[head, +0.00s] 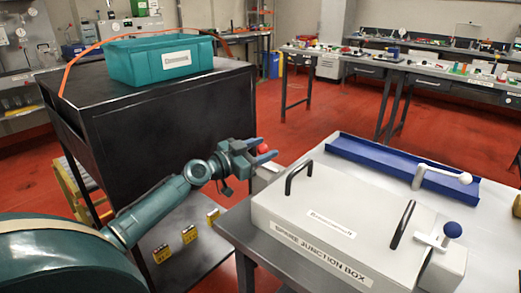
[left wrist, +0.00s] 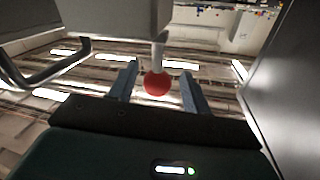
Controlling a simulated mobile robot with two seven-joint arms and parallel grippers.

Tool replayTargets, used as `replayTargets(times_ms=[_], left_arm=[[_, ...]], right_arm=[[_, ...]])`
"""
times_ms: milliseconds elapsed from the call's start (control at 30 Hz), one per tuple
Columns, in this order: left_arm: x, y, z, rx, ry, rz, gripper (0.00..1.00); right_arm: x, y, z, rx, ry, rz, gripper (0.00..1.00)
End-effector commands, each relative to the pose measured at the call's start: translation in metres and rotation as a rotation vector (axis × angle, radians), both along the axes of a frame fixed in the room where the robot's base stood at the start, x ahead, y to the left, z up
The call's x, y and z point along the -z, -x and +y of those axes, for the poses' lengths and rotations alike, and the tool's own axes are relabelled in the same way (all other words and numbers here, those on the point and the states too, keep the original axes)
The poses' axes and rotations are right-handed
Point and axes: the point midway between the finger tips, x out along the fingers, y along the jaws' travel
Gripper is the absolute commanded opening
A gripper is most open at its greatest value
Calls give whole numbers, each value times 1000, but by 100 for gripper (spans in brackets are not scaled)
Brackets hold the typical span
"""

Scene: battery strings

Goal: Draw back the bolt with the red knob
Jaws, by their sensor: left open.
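The red knob (head: 263,148) sits at the left end of the grey spare junction box (head: 290,215), which stands on a table. My left gripper (head: 267,150) is open, with its fingers around the knob. In the left wrist view the red knob (left wrist: 157,84) hangs on a short pale stem (left wrist: 158,56) between the two fingers of my left gripper (left wrist: 158,76). A gap shows on each side, so the fingers do not appear to touch it. The bolt body is mostly hidden behind the gripper in the head view. My right gripper is not in view.
The box lid carries two black handles (head: 299,173). A white lever with a blue knob (head: 452,230) is at its right end. A blue tray (head: 375,160) lies behind it. A black cabinet (head: 160,115) bearing a teal bin (head: 150,67) stands to the left.

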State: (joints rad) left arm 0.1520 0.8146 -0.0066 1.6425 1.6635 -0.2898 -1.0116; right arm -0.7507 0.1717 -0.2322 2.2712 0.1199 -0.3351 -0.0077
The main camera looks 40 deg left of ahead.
Motion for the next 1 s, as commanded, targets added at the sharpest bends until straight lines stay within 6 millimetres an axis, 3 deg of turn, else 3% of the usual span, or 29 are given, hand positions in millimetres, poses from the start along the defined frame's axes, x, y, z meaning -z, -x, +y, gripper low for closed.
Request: replayTargets(times_ms=[267,700,1000], left_arm=[[3,17,4,2,0,3,48],[4,91,25,0,3,2,48],[1,123,34,0,1,1,48]], right_arm=[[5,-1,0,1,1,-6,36],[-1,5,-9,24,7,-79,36],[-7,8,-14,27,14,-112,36]])
